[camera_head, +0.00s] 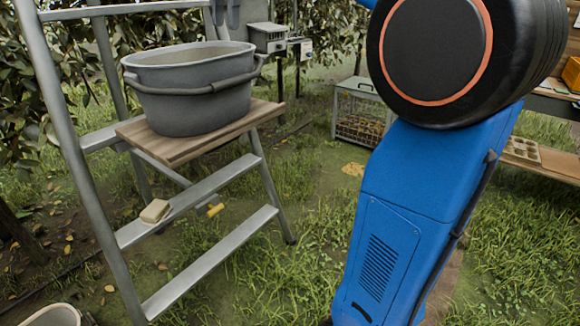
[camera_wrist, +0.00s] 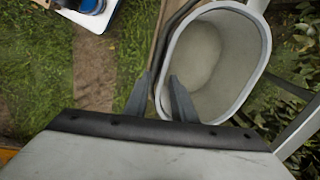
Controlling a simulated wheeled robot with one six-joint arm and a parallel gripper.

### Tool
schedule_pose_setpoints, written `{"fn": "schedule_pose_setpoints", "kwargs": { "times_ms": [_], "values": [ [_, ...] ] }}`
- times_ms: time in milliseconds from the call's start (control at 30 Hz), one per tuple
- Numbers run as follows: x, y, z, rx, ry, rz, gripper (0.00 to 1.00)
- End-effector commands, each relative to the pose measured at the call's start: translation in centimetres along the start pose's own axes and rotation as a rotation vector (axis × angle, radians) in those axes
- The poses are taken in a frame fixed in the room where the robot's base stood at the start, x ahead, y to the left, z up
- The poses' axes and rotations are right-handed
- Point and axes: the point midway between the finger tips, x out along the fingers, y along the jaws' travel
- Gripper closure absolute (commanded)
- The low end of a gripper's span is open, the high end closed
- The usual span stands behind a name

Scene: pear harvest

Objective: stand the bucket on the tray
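The grey oval bucket (camera_head: 195,98) stands upright on the wooden board (camera_head: 165,146), the tray-like platform of the stepladder. Its grey handle bar hangs across the front. In the wrist view, the bucket (camera_wrist: 235,55) is seen from above, looks empty inside, and has the board's edge along its left. My gripper (camera_wrist: 160,75) is open, with a gap between its two grey fingers. The near left rim of the bucket appears between and beyond the fingertips; the height between them is hard to tell. My gripper is outside the head view.
The metal stepladder (camera_head: 215,182) carries a small beige block (camera_head: 155,211) on a lower step. A wire-fronted crate (camera_head: 361,112) stands on the grass behind. A bench with a cell tray (camera_head: 524,150) is at right. Leafy branches hang close behind the bucket.

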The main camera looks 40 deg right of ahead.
Motion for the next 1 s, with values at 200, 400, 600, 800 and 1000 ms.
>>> {"fn": "schedule_pose_setpoints", "kwargs": {
  "times_ms": [200,400,600,800,1000],
  "values": [
    [5.4,3.9,1.4,-0.209,0.030,-0.044,0.77],
    [12.5,8.6,3.0,-0.444,0.078,-0.086,0.77],
    [21.0,13.9,4.9,-0.685,0.139,-0.118,0.77],
    [30.2,19.5,6.9,-0.920,0.209,-0.136,0.77],
    [36.9,23.5,8.4,-1.083,0.260,-0.140,0.77]
  ]
}}
